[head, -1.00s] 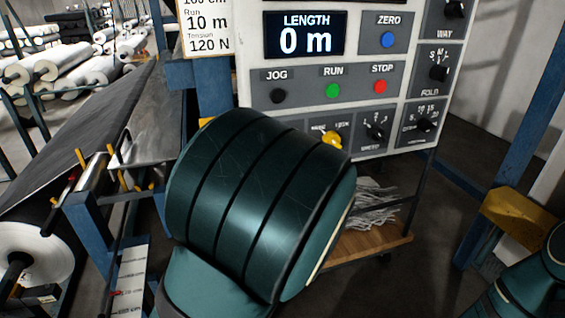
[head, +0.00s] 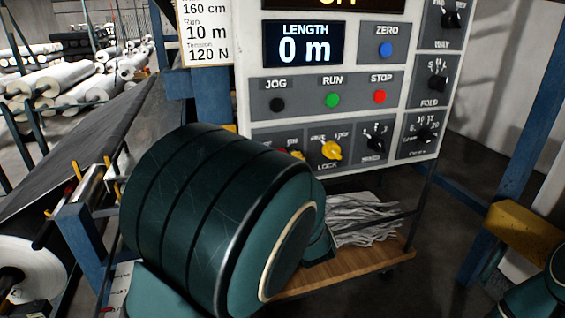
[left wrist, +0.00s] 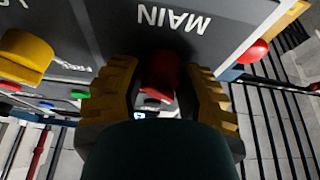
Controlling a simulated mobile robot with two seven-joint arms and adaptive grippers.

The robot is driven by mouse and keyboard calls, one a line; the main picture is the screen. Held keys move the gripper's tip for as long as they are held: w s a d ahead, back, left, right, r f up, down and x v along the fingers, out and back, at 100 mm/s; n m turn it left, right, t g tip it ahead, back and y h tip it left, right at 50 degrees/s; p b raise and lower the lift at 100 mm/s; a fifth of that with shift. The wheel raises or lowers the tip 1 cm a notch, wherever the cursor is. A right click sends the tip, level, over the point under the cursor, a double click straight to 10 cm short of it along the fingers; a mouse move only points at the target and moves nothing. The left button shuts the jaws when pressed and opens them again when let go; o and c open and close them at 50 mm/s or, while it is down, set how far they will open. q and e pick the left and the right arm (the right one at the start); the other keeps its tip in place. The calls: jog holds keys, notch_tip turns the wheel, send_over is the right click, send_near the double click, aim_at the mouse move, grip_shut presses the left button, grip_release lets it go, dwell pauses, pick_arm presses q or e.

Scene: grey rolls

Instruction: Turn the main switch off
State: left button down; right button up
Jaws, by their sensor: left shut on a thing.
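The control panel (head: 300,115) stands ahead in the head view. The main switch, a red knob (left wrist: 160,72), shows in the left wrist view beneath the upside-down MAIN label (left wrist: 172,20) on the panel face. My left gripper (left wrist: 160,95) has its yellow-and-black fingers shut on this knob, one on each side. The knob's exact turn angle is hard to read. In the head view, my large teal left arm hides the left gripper and most of the main switch. My right gripper is not in view; only part of my right arm shows at the lower right.
The yellow LOCK knob (head: 331,149) sits close beside the main switch. The green RUN button (head: 332,100) and red STOP button (head: 380,96) are above. A wooden shelf (head: 345,272) with pale strips is below. Fabric rolls (head: 85,85) lie at left.

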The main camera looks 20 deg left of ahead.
pick_arm(q)
jog(key=c, duration=0.5)
grip_release()
jog(key=shift+a+r, duration=0.1)
jog(key=shift+s+d+f, duration=0.3)
jog(key=shift+s+d, duration=0.1)
jog(key=v, duration=1)
jog(key=shift+s+d, duration=0.25)
jog(key=shift+s, duration=0.1)
jog(key=shift+f, duration=0.1)
